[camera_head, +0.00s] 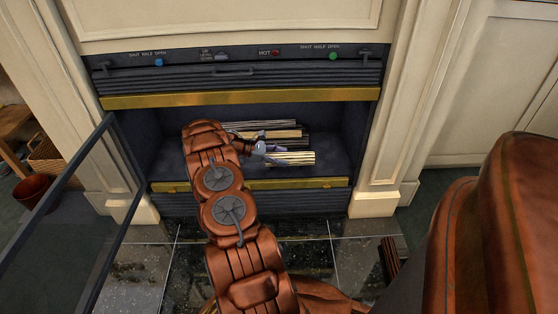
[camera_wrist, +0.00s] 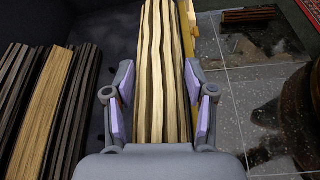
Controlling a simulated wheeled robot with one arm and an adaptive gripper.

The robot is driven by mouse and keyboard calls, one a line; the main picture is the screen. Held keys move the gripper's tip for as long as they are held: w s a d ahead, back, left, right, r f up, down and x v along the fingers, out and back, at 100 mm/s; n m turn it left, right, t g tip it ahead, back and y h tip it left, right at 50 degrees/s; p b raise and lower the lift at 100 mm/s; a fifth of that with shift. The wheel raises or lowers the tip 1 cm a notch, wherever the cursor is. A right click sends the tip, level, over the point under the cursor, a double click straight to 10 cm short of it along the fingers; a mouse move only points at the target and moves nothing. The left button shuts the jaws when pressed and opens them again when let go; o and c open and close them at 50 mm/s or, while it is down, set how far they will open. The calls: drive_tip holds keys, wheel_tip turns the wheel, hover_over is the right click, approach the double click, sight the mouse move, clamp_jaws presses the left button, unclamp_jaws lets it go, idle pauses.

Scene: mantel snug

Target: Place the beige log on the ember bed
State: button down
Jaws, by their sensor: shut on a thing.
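The beige log (camera_head: 292,158) lies lengthwise left to right inside the open firebox, just behind the brass front strip. In the wrist view the beige log (camera_wrist: 160,70) runs away from me between the purple-padded fingers. My gripper (camera_wrist: 158,95) is shut on it, with a finger on each side; in the head view my gripper (camera_head: 263,148) is at the log's left end. I cannot tell whether the log touches the surface below. The ember bed is not clearly distinguishable from the dark firebox floor (camera_head: 335,165).
Behind the held log lie dark logs (camera_wrist: 78,100) and a tan log (camera_wrist: 42,110), separated by a gap. The brass front strip (camera_head: 300,184) runs close in front. A glass door (camera_head: 75,220) stands open at left. A small dark bundle (camera_head: 390,258) lies on the tiled hearth.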

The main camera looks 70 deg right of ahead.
drive_tip(key=shift+w+d+f+b, duration=0.2)
drive_tip(key=shift+w+d+b, duration=0.25)
drive_tip(key=shift+w+d, duration=0.65)
drive_tip(key=shift+f+b, duration=1.1)
drive_tip(key=shift+f, duration=0.75)
drive_tip(key=shift+r, duration=0.1)
drive_tip(key=shift+c, duration=1.8)
unclamp_jaws()
drive_tip(key=p+v, duration=0.3)
drive_tip(key=v, duration=0.7)
drive_tip(key=shift+w+a+r+p, duration=0.1)
drive_tip(key=shift+w+r+p, duration=0.1)
drive_tip(key=shift+p, duration=0.1)
drive_tip(key=shift+w+a+r, duration=0.25)
drive_tip(key=shift+w+a, duration=0.15)
drive_tip(key=shift+w, duration=0.15)
